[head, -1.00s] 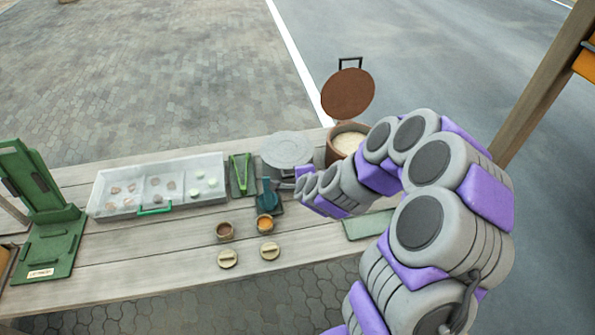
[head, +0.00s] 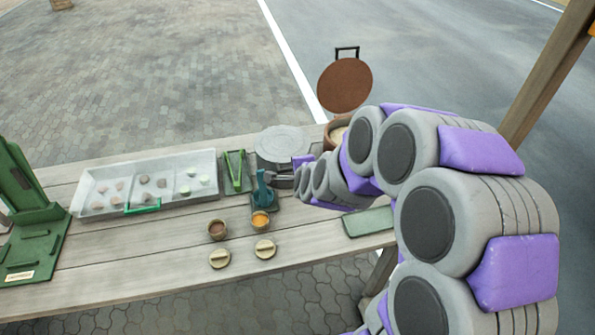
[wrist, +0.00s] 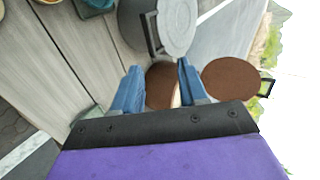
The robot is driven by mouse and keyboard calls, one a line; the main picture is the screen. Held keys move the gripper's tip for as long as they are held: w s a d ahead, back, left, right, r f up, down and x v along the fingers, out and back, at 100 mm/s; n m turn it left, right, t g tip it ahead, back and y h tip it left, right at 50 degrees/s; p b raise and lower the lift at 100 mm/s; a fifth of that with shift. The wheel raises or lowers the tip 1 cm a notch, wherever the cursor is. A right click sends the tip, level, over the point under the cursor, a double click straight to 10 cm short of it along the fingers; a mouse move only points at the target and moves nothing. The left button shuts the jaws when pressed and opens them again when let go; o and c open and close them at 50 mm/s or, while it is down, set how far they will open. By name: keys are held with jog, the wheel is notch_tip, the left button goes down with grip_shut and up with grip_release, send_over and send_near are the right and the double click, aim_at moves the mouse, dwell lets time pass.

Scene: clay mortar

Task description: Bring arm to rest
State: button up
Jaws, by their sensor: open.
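My arm, grey with purple bands, reaches in from the right over the wooden table in the head view. In the wrist view my gripper (wrist: 157,88) shows two blue fingers standing apart with nothing held between them. Beyond and below the fingers is a round brown pot (wrist: 160,85) with pale contents, partly hidden by the fingers. The pot (head: 333,130) also shows in the head view, mostly behind my arm, with its brown lid (head: 345,86) raised. In the head view the fingertips are hard to make out near the teal tool.
A grey lidded pot (head: 283,146), a teal tool (head: 262,187) on a dark stand, and a green tong-like tool (head: 236,170) stand near my wrist. A green slab (head: 368,221) lies right.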

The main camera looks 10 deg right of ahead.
dwell(0.3)
jog(key=s+a+r+n+g+y, duration=0.1)
jog(key=s+a+n+g, duration=0.15)
jog(key=s+n, duration=0.4)
jog(key=s+a+r+n+g+y, duration=0.15)
jog(key=s+n+g, duration=0.25)
jog(key=s, duration=0.6)
jog(key=s+d+r+n+g+h, duration=0.1)
jog(key=s+d+r+n+g, duration=0.1)
jog(key=s, duration=0.9)
jog(key=s+d+r+n+g+h, duration=0.1)
jog(key=s+n+g, duration=0.3)
jog(key=s, duration=0.7)
jog(key=shift+d+r+n, duration=0.4)
jog(key=shift+n, duration=0.35)
jog(key=shift+h, duration=0.25)
